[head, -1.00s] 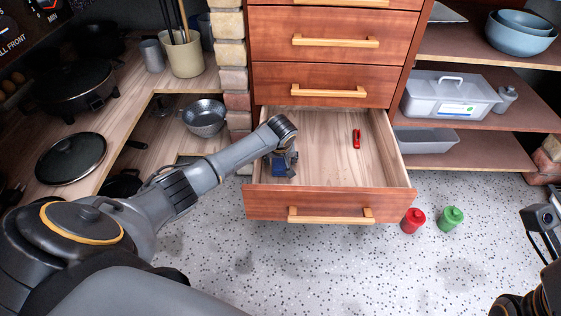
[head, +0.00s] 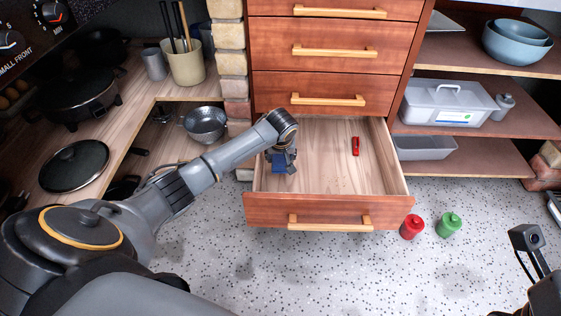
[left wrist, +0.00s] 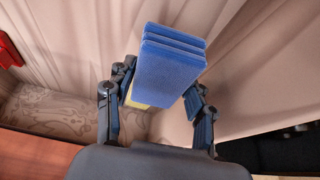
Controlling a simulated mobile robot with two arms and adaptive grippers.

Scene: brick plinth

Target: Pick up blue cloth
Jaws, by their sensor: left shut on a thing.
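The blue cloth (left wrist: 172,65) is a folded, layered blue block with a yellowish patch at its lower edge in the left wrist view. My left gripper (left wrist: 158,108) is shut on it, with one finger on each side. In the head view the left gripper (head: 287,158) is inside the left part of the open drawer (head: 330,208), and a bit of blue cloth (head: 278,161) shows beside the fingers. The arm hides part of it. My right gripper (head: 530,262) is partly in view at the right edge, away from the drawer; its jaw state is unclear.
A red object (head: 356,146) lies in the drawer's right half. A brick pillar (head: 232,90) and counter (head: 125,110) are at left, shelves (head: 480,165) at right.

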